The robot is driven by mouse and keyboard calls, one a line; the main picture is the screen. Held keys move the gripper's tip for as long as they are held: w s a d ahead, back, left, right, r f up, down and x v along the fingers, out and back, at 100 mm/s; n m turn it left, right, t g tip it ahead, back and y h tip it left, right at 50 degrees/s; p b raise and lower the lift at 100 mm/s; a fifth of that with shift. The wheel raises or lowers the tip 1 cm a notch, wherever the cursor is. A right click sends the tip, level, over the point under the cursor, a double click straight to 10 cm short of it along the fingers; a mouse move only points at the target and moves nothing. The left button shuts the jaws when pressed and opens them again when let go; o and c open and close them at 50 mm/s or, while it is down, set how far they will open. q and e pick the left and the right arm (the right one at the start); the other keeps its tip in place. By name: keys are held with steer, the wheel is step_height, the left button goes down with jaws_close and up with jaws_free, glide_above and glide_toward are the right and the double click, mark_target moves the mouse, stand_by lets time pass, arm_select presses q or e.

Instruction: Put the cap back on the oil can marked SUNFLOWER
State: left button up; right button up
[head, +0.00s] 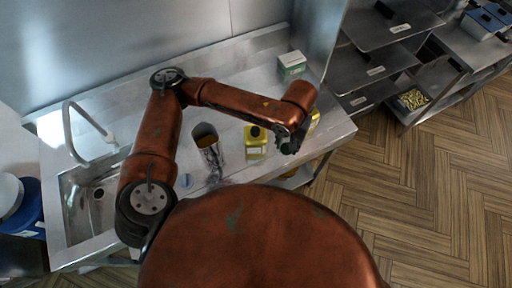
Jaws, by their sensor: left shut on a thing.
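A yellow can (256,150) with a pale label and a dark round spot on top stands on the steel counter. A second yellow can (315,119) shows partly behind my left gripper, and most of it is hidden. The label writing is too small to read, so I cannot tell which is SUNFLOWER. My left gripper (289,143) points down near the counter's front edge, right of the first can. It is shut on a small dark green thing (286,149) that looks like a cap, mostly hidden by the fingers. My right gripper is not in view.
A green and white box (292,64) stands at the back right. Shelves (385,65) stand right. The counter's back middle is clear.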

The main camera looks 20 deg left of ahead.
arm_select(q)
step_height(320, 180, down, 8)
steer(key=b, duration=0.5)
steer(key=shift+r, duration=0.15)
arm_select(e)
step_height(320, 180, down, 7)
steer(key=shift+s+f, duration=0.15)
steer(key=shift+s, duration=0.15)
arm_select(q)
steer(key=shift+w+d, duration=0.1)
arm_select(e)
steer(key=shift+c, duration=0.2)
